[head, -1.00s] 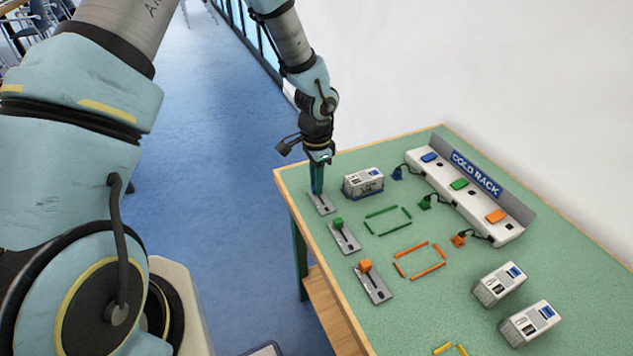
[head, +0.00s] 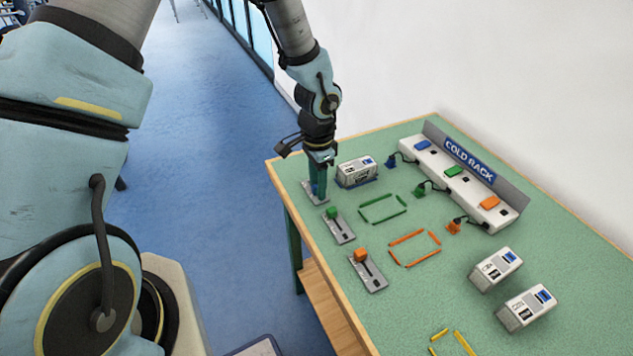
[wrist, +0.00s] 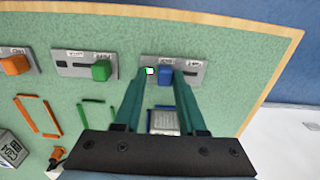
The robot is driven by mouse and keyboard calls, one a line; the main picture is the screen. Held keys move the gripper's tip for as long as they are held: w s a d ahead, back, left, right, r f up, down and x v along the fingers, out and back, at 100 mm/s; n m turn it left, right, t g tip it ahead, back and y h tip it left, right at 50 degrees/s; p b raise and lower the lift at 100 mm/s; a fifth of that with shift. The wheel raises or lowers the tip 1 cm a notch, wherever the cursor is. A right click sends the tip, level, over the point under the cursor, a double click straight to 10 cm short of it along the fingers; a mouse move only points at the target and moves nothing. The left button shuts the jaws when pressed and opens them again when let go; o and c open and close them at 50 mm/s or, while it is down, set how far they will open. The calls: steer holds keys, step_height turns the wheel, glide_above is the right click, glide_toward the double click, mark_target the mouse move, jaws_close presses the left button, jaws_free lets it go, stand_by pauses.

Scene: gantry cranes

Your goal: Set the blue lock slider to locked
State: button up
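The blue lock slider's knob (wrist: 165,75) stands on a grey plate (wrist: 200,76) with a dark slot on its right and a small lit green-white mark (wrist: 150,71) on its left in the wrist view. In the head view the plate (head: 311,186) lies at the table's near left corner, and the blue knob (head: 315,191) partly shows below the fingers. My gripper (wrist: 160,73) is open, with its teal fingers on either side of the knob and gaps visible. It points down over the slider in the head view (head: 318,182). The fingertips' exact height is hard to tell.
A green slider (head: 335,217) and an orange slider (head: 364,262) lie in line nearby. A grey-white module (head: 357,171) stands close right of my gripper. The power strip (head: 460,184) with plugs and the COLD RACK sign are farther back. Green and orange outlines mark the tabletop.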

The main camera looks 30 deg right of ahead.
steer(key=shift+o, duration=0.7)
step_height(320, 180, up, 11)
steer(key=b, duration=0.1)
steer(key=shift+w+a+f, duration=0.1)
steer(key=w+a+r+n, duration=0.2)
steer(key=w+a+n, duration=0.1)
steer(key=a, duration=0.4)
steer(key=w+a+r+n, duration=0.2)
steer(key=w+a+n, duration=0.2)
steer(key=a, duration=0.4)
steer(key=s+a+r+n, duration=0.1)
steer(key=a+n, duration=0.4)
steer(key=a, duration=0.4)
steer(key=s+a+r+n+t, duration=0.1)
steer(key=a+n, duration=0.4)
steer(key=a, duration=0.5)
steer(key=shift+s+r+n+t, duration=0.3)
steer(key=shift+r, duration=0.25)
